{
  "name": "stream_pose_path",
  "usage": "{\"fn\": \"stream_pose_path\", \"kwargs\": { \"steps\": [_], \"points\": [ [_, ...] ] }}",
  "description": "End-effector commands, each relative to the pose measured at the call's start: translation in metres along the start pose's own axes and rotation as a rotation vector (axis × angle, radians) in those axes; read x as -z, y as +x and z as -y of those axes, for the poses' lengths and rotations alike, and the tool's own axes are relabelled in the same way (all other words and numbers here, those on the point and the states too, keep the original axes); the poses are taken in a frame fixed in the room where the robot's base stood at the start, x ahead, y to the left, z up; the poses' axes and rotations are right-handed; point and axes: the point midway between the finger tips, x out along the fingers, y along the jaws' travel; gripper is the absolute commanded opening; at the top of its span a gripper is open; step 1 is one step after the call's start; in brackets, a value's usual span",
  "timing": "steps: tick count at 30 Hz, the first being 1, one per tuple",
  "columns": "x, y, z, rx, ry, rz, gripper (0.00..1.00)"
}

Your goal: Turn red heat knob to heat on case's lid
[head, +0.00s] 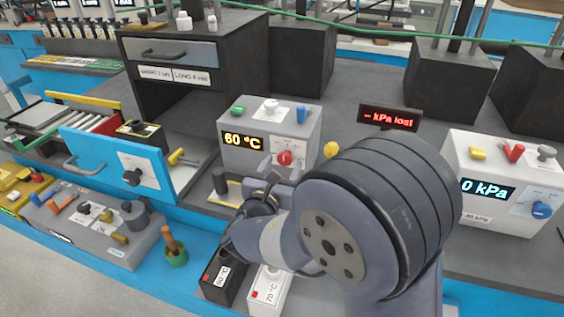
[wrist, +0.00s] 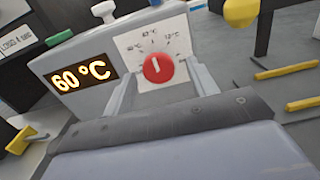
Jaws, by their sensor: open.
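The red heat knob (head: 285,158) sits on the front of a grey case (head: 240,158) whose display reads 60 °C. In the wrist view the red knob (wrist: 158,68) shows a white mark pointing roughly up, with a printed dial around it. My gripper (wrist: 158,82) is open in front of the case, with one finger on each side of the knob. I cannot tell whether the fingers touch it. The case's lid (head: 268,107) carries a green, a white and a blue control. My arm covers part of the bench in the head view.
Two small boxes marked 60 °C (head: 222,277) and 70 °C (head: 268,290) stand at the front. A yellow ball-shaped knob (head: 331,150) is right of the case. A 0 kPa case (head: 500,180) stands at the right.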

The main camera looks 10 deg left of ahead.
Motion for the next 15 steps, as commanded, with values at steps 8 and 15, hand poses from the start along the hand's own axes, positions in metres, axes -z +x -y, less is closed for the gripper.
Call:
{"fn": "stream_pose_path", "kwargs": {
  "steps": [8, 15],
  "points": [
    [0.0002, 0.0132, 0.0001, 0.0, 0.0, 0.0, 0.55],
    [0.0001, 0.0129, 0.0, -0.001, 0.0, 0.0, 0.49]
  ]
}}
